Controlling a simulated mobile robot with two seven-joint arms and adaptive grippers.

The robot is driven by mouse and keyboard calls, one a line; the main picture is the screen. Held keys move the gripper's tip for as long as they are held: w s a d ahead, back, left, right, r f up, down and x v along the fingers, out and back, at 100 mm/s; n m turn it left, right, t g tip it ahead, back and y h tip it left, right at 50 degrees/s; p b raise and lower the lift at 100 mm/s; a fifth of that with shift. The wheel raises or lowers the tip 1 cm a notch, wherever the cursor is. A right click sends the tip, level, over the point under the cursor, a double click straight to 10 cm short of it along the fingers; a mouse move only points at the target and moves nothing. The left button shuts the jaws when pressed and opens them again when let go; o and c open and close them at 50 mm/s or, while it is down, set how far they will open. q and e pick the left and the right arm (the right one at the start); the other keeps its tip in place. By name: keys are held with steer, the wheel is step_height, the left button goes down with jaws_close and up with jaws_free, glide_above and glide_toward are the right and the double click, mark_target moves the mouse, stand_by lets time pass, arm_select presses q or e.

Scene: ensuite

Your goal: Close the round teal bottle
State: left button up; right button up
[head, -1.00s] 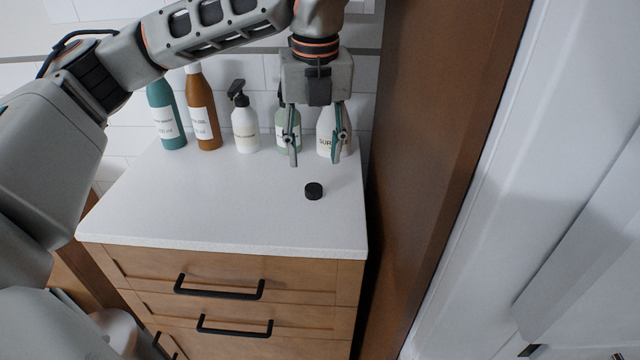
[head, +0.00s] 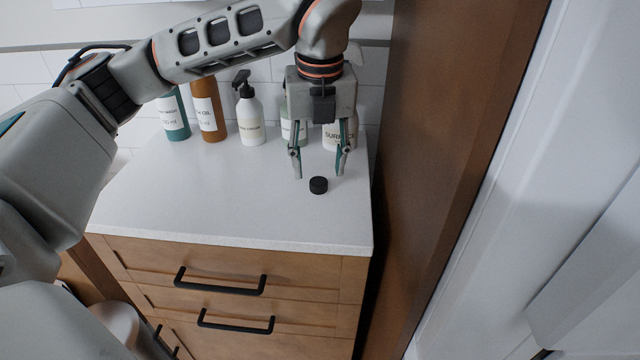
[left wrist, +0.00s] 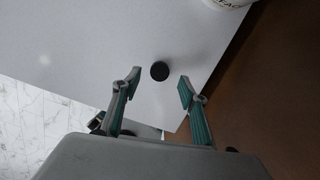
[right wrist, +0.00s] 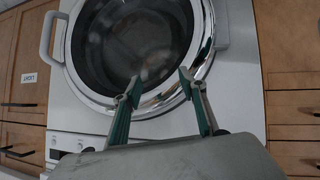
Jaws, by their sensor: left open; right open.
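A black round cap (head: 318,185) lies loose on the white cabinet top; it also shows in the left wrist view (left wrist: 160,70). My left gripper (head: 318,172) points down, open and empty, with its fingertips near the cap. In the left wrist view the cap appears just beyond the gap between the fingertips (left wrist: 160,86). A teal bottle (head: 175,118) stands at the back left, its top hidden by my arm. A pale green bottle (head: 290,130) stands behind my left gripper, partly hidden. My right gripper (right wrist: 160,84) is open and empty, in front of a washing machine.
A brown bottle (head: 208,115), a white pump bottle (head: 250,118) and another white bottle (head: 332,135) stand along the back. A tall wooden panel (head: 440,130) borders the top's right side. The front and left of the cabinet top (head: 200,195) are clear. The washing machine (right wrist: 235,90) fills the right wrist view.

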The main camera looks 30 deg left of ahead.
mark_target(319, 181)
arm_select(q)
steer(key=f, duration=0.2)
steer(key=f+b, duration=0.1)
steer(key=shift+w+a+f, duration=0.15)
steer(key=shift+w+f, duration=0.05)
steer(key=shift+f, duration=0.2)
steer(key=shift+r, duration=0.15)
steer(key=c, duration=0.8)
arm_select(e)
steer(key=shift+w+a, duration=0.15)
steer(key=shift+w, duration=0.05)
steer(key=shift+r, duration=0.1)
